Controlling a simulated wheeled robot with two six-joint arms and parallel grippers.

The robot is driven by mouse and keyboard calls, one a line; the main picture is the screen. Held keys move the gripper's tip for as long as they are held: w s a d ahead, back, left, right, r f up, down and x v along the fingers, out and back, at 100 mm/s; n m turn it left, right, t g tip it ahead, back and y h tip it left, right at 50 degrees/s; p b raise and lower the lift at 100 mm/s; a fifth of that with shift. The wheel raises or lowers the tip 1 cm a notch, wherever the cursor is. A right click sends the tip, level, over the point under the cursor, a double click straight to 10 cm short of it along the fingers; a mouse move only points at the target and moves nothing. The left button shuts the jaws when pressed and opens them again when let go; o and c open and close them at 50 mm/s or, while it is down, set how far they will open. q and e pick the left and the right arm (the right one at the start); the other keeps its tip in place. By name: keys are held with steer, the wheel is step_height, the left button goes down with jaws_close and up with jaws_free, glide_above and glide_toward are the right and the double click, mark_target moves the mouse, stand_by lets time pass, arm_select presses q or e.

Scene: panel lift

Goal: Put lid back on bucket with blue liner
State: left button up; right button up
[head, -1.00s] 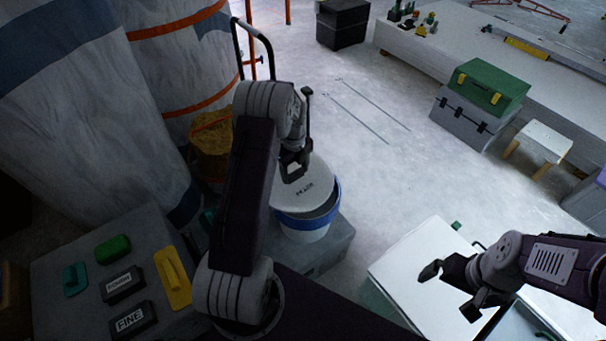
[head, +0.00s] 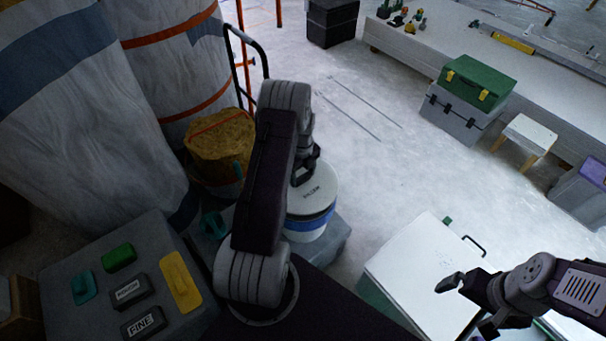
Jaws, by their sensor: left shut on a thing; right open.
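The bucket (head: 303,234) is white with a blue band of liner around its upper part and stands on a grey box. The white lid (head: 318,187), with dark lettering, lies over the bucket's top and looks about level. My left gripper (head: 304,178) is above the lid and shut on it; my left arm hides the left side of the lid and bucket. Whether the lid is seated all round cannot be told. My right gripper (head: 466,296) is open and empty over the white-topped case at the lower right.
A grey box (head: 335,238) bears the bucket. A yellow-brown filled container (head: 220,145) stands behind my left arm. A grey block (head: 205,305) with sanding pads and a yellow float is at lower left. The white-topped case (head: 420,265) is at right. Floor beyond the bucket is clear.

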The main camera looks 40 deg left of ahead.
mark_target(302, 183)
arm_select(q)
step_height(302, 183, down, 4)
steer(key=shift+r+b, duration=0.15)
steer(key=shift+b, duration=1.05)
steer(key=shift+f+b, duration=0.3)
steer(key=shift+f, duration=0.3)
steer(key=shift+r+p, duration=0.15)
steer(key=shift+p, duration=0.25)
steer(key=shift+f, duration=0.2)
stand_by(0.3)
steer(key=o, duration=1.6)
